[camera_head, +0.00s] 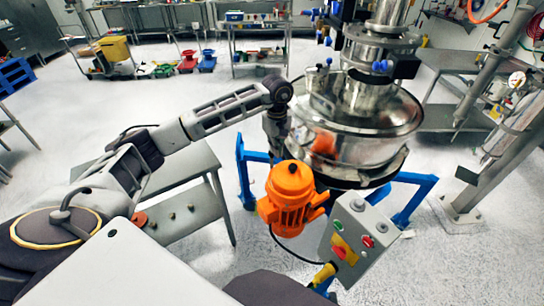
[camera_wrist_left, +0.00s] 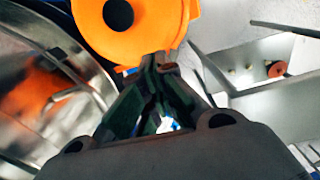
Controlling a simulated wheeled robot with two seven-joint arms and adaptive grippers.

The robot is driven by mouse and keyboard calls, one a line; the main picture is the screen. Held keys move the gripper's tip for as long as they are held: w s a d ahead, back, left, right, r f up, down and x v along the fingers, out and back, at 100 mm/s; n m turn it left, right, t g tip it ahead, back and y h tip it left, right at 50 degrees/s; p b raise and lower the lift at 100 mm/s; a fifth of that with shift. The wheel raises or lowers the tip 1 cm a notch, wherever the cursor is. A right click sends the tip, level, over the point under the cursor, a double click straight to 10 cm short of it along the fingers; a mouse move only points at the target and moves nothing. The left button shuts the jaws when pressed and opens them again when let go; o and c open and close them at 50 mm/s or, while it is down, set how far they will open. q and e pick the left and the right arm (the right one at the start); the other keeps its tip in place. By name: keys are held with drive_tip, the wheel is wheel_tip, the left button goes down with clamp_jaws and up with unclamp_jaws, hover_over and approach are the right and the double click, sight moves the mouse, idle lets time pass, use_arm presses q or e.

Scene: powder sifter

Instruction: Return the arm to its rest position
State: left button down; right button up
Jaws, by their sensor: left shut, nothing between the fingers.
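My left arm (camera_head: 225,112) reaches out from the left to the steel powder sifter (camera_head: 355,140). My left gripper (camera_head: 279,148) hangs at its end, beside the sifter's left side and above the orange motor (camera_head: 288,192); its fingers are hard to make out there. In the left wrist view my left gripper (camera_wrist_left: 160,64) is shut and empty, its tips in front of the orange motor (camera_wrist_left: 130,25). I cannot tell if they touch it. The sifter's shiny bowl (camera_wrist_left: 50,90) fills the left of that view. My right gripper is not in view.
A grey control box (camera_head: 358,238) with coloured buttons stands below the sifter, by its blue frame (camera_head: 408,198). A grey table (camera_head: 192,212) with several small pieces and an orange disc stands under my left arm. Floor is open behind the arm.

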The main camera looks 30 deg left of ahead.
use_arm(q)
drive_tip(key=shift+s+r, duration=0.1)
drive_tip(key=shift+r, duration=0.25)
drive_tip(key=shift+d, duration=0.1)
idle(0.4)
drive_tip(key=shift+s+f, duration=0.1)
